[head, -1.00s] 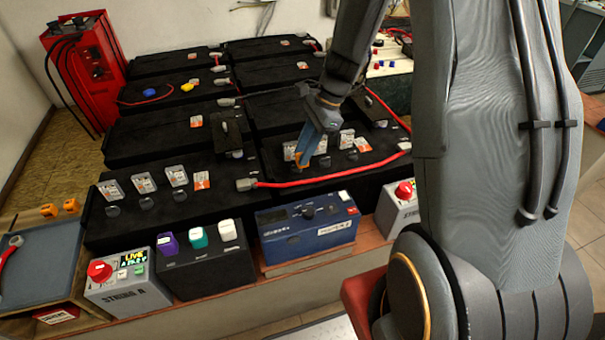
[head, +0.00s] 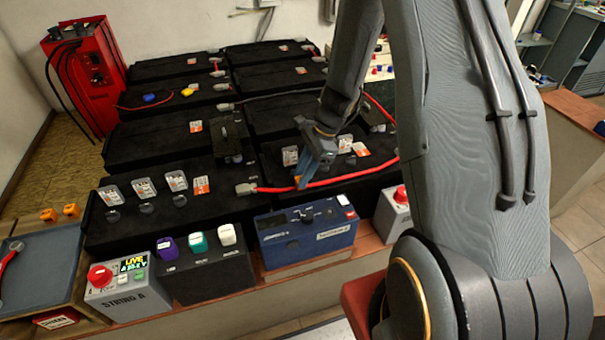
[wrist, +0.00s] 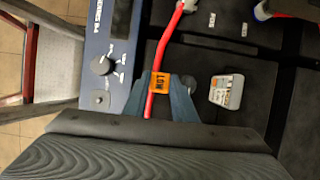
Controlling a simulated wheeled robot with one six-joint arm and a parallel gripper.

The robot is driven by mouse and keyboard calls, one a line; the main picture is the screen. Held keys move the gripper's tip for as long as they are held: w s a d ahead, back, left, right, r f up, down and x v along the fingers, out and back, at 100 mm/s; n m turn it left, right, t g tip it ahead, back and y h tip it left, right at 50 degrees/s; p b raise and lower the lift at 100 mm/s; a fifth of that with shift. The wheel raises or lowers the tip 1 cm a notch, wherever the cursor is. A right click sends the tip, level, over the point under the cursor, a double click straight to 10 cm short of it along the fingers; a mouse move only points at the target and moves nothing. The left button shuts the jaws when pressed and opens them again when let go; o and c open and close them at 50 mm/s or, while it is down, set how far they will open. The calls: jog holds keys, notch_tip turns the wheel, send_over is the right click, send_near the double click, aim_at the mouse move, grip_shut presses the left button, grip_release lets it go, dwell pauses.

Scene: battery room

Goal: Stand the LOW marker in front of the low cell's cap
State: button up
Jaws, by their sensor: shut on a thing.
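The orange LOW marker (wrist: 159,83) is between the blue fingertips of my gripper (wrist: 160,95) in the wrist view, its lettering facing the camera. A small white card or vial (wrist: 226,92) stands to the right of the gripper in the wrist view. I cannot tell which cap is the low cell's.
A blue device (head: 305,235) with a black knob stands in front of the battery. The left front battery has several clear-and-white upright pieces (head: 144,187) and dark caps. A grey STRING A box (head: 130,295) and a blue tray (head: 35,270) are at left.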

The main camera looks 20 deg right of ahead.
jog(key=o, duration=1)
jog(key=b+v, duration=0.2)
jog(key=v, duration=1)
jog(key=s+a+r+n+h, duration=0.1)
jog(key=s+n, duration=0.4)
jog(key=n, duration=0.1)
jog(key=s+a+r+n+h, duration=0.1)
jog(key=s+a+n+h, duration=0.1)
jog(key=s+n, duration=0.4)
jog(key=s+a+r+n+h, duration=0.1)
jog(key=s+a+r+n, duration=0.1)
jog(key=s+n, duration=0.4)
jog(key=shift+s+a+t, duration=0.15)
jog(key=shift+t, duration=0.15)
